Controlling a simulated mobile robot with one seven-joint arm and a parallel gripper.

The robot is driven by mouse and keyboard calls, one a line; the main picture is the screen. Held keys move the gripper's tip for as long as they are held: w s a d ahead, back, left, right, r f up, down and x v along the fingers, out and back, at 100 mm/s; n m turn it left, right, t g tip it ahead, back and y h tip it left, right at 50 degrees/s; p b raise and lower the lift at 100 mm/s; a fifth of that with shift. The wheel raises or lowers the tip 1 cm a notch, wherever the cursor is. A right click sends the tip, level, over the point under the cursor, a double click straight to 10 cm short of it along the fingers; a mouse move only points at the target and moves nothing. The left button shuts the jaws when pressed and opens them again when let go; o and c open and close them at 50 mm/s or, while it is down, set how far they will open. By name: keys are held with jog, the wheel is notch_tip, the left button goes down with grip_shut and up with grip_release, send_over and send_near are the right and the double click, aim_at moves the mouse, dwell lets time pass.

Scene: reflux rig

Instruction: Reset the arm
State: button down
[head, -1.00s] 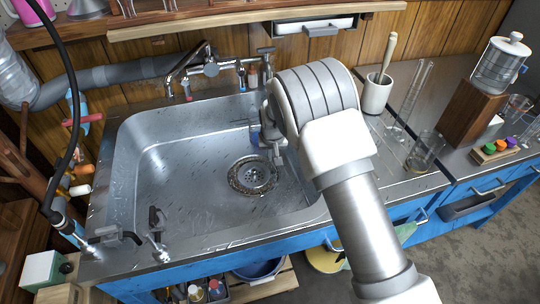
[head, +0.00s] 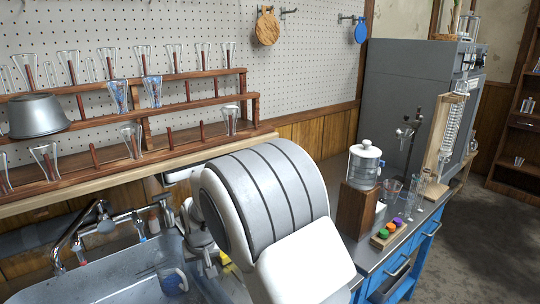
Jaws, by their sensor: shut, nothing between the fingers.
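My arm fills the lower middle of the head view, with its large white and grey banded joint close to the camera. My gripper (head: 208,264) shows only in part at the left side of that joint, over the right part of the sink (head: 110,285). It points down and is shut, with nothing seen held in it. The rest of the gripper is hidden behind my arm.
A wooden rack (head: 180,141) with several glasses and a metal bowl (head: 38,116) is on the back wall. A tap (head: 85,225) is behind the sink. A water jar (head: 364,165) on a wooden block (head: 355,210), coloured stoppers (head: 391,229) and a grey cabinet (head: 415,90) stand right.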

jog(key=s+d+r+m+t, duration=0.1)
jog(key=s+d+r, duration=0.3)
jog(key=d+r, duration=0.55)
jog(key=s+d+r+m, duration=0.1)
jog(key=s+d+r, duration=0.3)
jog(key=d+r, duration=0.5)
jog(key=s+d+r+m+t+h, duration=0.2)
jog(key=s+d+m, duration=0.1)
jog(key=s+d, duration=1.35)
notch_tip(320, 180, up, 17)
jog(key=a+p, duration=0.2)
jog(key=p, duration=1.6)
jog(key=shift+s+a+r+g, duration=0.2)
jog(key=shift+s+g, duration=0.1)
jog(key=shift+s, duration=0.15)
